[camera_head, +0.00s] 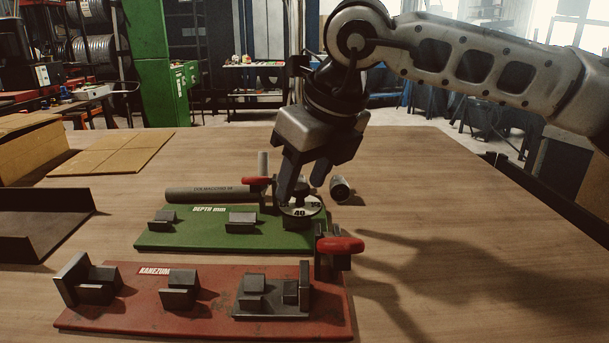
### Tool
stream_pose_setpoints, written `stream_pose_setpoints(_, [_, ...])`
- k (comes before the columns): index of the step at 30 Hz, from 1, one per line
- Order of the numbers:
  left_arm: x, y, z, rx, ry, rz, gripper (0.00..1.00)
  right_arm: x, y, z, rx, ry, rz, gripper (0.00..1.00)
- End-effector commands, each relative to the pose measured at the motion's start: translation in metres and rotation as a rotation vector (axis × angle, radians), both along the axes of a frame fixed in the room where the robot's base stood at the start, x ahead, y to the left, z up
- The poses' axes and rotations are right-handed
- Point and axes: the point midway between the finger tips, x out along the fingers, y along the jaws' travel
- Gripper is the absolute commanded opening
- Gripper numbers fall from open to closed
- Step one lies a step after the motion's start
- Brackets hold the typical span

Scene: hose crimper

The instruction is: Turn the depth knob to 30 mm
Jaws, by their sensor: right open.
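The depth knob (301,207) is a round dial with white number patches, at the right end of a green plate (190,237) labelled "DEPTH mm". The number 40 faces the camera, with another number to its right. My right gripper (294,190) points down over the knob with its fingers open. The fingers hide part of the knob's top, and I cannot tell whether they touch it. My left gripper is not in the view.
A red plate (130,309) with metal blocks and a red-handled clamp (340,245) lies in front. A grey hose (212,193) and a short cylinder (340,188) lie behind the green plate. A dark tray (40,222) and cardboard box (35,150) stand left. The table's right side is clear.

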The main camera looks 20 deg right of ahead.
Motion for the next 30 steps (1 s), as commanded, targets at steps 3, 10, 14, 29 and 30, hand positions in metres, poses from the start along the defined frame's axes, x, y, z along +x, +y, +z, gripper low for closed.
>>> stream_pose_setpoints(3, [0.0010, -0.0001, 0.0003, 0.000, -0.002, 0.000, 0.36, 0.0000, 0.0001, 0.0000, 0.000, 0.000, 0.000, 0.47])
stream_pose_setpoints(10, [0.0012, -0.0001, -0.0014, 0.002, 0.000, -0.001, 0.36, -0.0001, -0.0001, 0.0003, 0.000, 0.001, 0.000, 0.02])
stream_pose_setpoints(14, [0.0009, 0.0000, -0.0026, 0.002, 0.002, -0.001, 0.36, 0.0000, -0.0002, 0.0004, 0.000, 0.001, 0.002, 0.02])
stream_pose_setpoints(29, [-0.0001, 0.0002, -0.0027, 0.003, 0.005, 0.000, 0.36, 0.0011, -0.0019, 0.0002, 0.003, 0.004, 0.234, 0.02])
stream_pose_setpoints(30, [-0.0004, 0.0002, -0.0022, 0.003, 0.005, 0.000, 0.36, 0.0015, -0.0022, 0.0002, 0.004, 0.004, 0.269, 0.02])
